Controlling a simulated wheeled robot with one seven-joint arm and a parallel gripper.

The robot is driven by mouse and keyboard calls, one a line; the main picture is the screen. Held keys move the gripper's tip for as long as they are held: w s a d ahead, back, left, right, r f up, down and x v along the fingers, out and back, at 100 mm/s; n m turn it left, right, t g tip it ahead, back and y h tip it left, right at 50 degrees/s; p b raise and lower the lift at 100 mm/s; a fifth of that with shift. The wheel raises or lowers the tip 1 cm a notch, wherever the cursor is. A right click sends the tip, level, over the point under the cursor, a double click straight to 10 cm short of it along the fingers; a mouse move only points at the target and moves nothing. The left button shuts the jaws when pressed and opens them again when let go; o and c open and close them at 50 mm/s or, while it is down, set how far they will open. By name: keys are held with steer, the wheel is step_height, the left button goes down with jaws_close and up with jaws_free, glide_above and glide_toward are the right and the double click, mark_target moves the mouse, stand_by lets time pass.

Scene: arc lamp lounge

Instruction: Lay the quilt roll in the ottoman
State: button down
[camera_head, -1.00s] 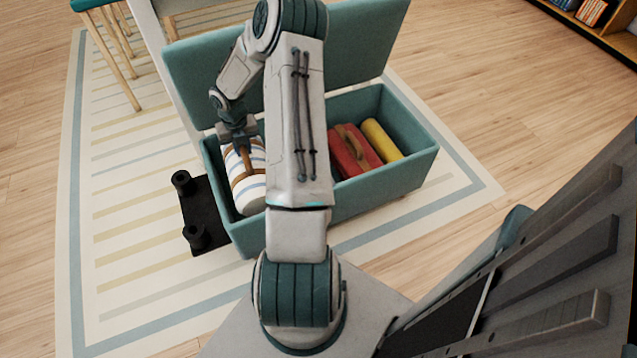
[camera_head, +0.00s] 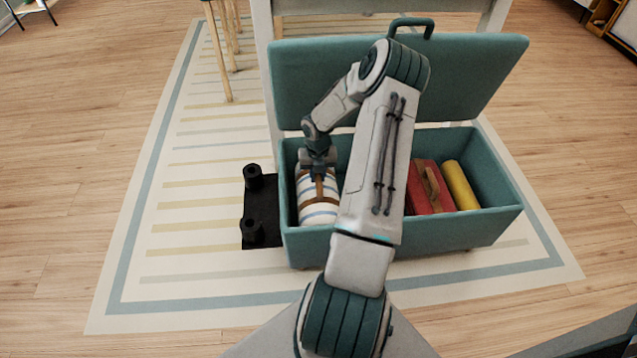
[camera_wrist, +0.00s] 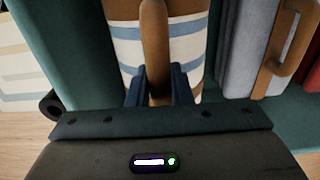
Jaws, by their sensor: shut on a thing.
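The quilt roll (camera_head: 318,209) is white with blue stripes and has a brown strap and handle. It lies inside the left end of the open teal ottoman (camera_head: 497,216), below the rim. My gripper (camera_head: 319,172) is above the roll and shut on its brown handle. In the wrist view the handle (camera_wrist: 155,45) stands between the two fingers (camera_wrist: 158,90), with the striped roll (camera_wrist: 190,50) behind it. My arm hides the middle of the ottoman in the head view. I cannot tell whether the roll rests on the ottoman's floor.
A red case (camera_head: 424,187) with a brown handle and a yellow roll (camera_head: 461,186) lie in the ottoman's right part. The raised lid (camera_head: 470,75) stands behind. A black stand with two posts (camera_head: 261,212) is on the striped rug (camera_head: 190,235), against the ottoman's left side.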

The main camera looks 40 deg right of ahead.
steer(key=shift+f+b, duration=0.35)
steer(key=shift+f, duration=1)
steer(key=c, duration=1.3)
jaws_free()
steer(key=shift+f, duration=0.15)
